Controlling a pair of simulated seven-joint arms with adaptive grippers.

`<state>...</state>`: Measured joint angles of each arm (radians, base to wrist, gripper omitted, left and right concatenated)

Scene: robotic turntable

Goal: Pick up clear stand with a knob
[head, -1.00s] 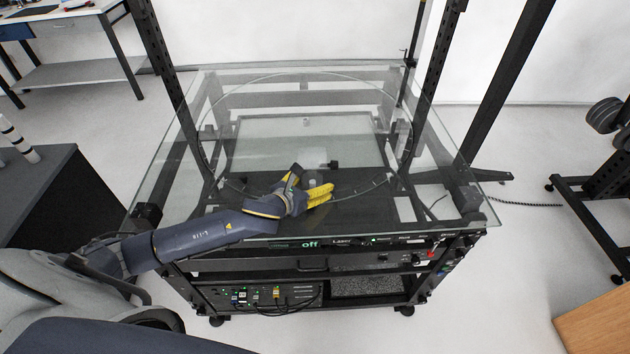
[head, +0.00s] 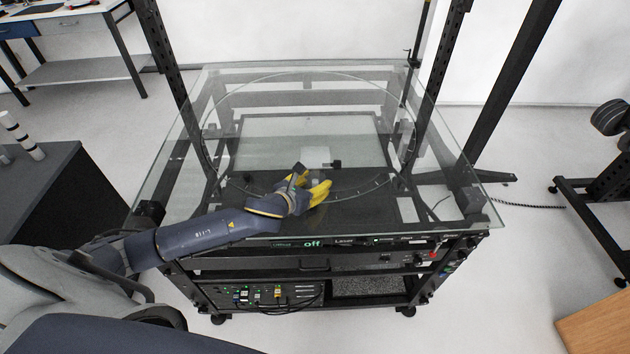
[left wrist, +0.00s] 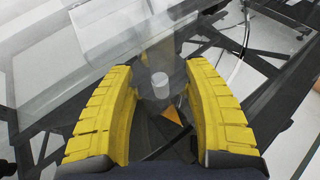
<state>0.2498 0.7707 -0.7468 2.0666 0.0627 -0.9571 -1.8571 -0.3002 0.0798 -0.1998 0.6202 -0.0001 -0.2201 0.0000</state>
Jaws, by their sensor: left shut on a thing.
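My left gripper (head: 315,182) is over the front part of the glass tabletop, its yellow fingers shut on the clear stand. In the left wrist view the yellow fingers (left wrist: 163,95) stand apart, with the stand's small pale grey knob (left wrist: 160,84) between them near the tips. The stand's see-through body is hard to make out against the glass, and I cannot tell whether it touches the tabletop. My right gripper is not in view.
The square glass tabletop (head: 250,85) with a large round ring sits on a black frame. Dark uprights rise at its back left and right. The rest of the glass looks mostly clear. A dark cabinet (head: 70,190) stands at the left.

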